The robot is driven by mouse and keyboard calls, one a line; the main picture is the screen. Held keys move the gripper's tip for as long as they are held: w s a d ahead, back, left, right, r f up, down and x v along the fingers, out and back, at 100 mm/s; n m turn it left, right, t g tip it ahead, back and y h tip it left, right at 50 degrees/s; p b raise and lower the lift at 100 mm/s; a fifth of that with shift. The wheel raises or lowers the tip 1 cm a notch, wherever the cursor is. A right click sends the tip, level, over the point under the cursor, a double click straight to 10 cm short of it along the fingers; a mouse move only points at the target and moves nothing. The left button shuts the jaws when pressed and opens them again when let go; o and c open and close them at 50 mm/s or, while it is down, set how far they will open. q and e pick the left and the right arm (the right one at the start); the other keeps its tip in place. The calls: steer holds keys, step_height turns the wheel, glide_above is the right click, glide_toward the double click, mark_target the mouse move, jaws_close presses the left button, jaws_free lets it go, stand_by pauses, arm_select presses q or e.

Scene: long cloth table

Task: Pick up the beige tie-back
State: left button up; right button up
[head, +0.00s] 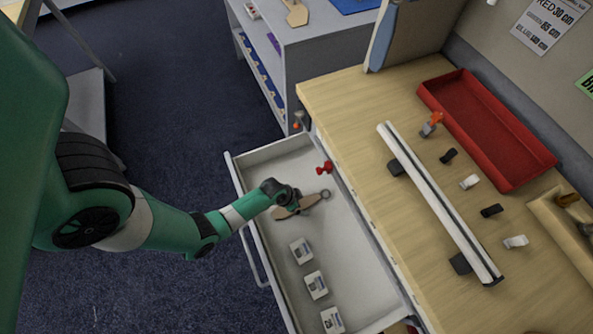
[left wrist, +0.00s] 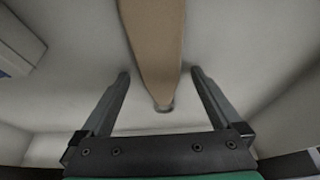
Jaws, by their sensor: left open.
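The beige tie-back (head: 284,213) lies on the floor of the open white drawer (head: 357,254), partly hidden under my left gripper (head: 291,196). A small ring shows at its right end in the head view. In the left wrist view the tie-back (left wrist: 155,40) is a long tan strip with a tapering end. My left gripper (left wrist: 160,74) is open, with one finger on each side of the strip's narrow end. Both fingers look apart from it; the height gap is hard to tell. My right gripper is not in view.
In the drawer, a red item (head: 324,168) lies near the back wall and several white labelled boxes (head: 316,285) stand toward the bottom. The wooden tabletop (head: 350,100) beside it holds a red tray (head: 487,130), a long rail (head: 440,200) and several small clips.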

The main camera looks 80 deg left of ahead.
arm_select(q)
steer(key=shift+f, duration=0.2)
steer(key=c, duration=1.5)
